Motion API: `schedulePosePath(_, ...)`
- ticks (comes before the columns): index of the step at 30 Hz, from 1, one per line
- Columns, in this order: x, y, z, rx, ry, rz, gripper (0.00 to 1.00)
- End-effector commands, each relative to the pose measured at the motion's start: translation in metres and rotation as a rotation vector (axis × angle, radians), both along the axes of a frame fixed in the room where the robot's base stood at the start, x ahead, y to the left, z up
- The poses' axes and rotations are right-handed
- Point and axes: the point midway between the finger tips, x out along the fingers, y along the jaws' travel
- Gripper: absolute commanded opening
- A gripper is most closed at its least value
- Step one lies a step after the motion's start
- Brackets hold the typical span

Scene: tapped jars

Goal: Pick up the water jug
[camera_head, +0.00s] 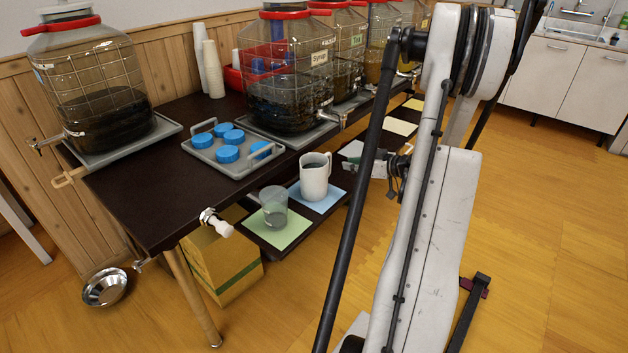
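A white jug (315,176) with a handle stands upright on a blue mat (328,204) on the low shelf at the table's front side. A clear cup (273,207) stands to its left on a green mat (292,237). A dark mechanism that looks like my gripper (388,172) shows to the right of the jug, apart from it and partly hidden behind my white arm link. Its fingers are too small and covered to tell whether they are open or shut.
Large caged jars with taps, one labelled Syrup (290,80), stand on the dark table (135,200). A grey tray (215,160) holds several blue lids. A white-handled tap (217,222) juts from the table edge. A metal bowl (105,288) and yellow box (222,262) are below.

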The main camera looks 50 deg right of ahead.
Motion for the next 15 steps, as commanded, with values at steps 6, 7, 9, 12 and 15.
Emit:
schedulePosePath(6,0.031,0.0,-0.013,-0.001,0.001,0.001,0.17)
schedulePosePath(7,0.033,0.0,-0.013,0.0,0.001,0.001,0.17)
schedulePosePath(9,0.037,0.0,-0.014,0.0,0.001,0.001,0.17)
schedulePosePath(12,0.04,0.0,-0.015,0.0,0.001,0.0,0.17)
schedulePosePath(15,0.046,0.001,-0.018,0.0,0.001,0.001,0.17)
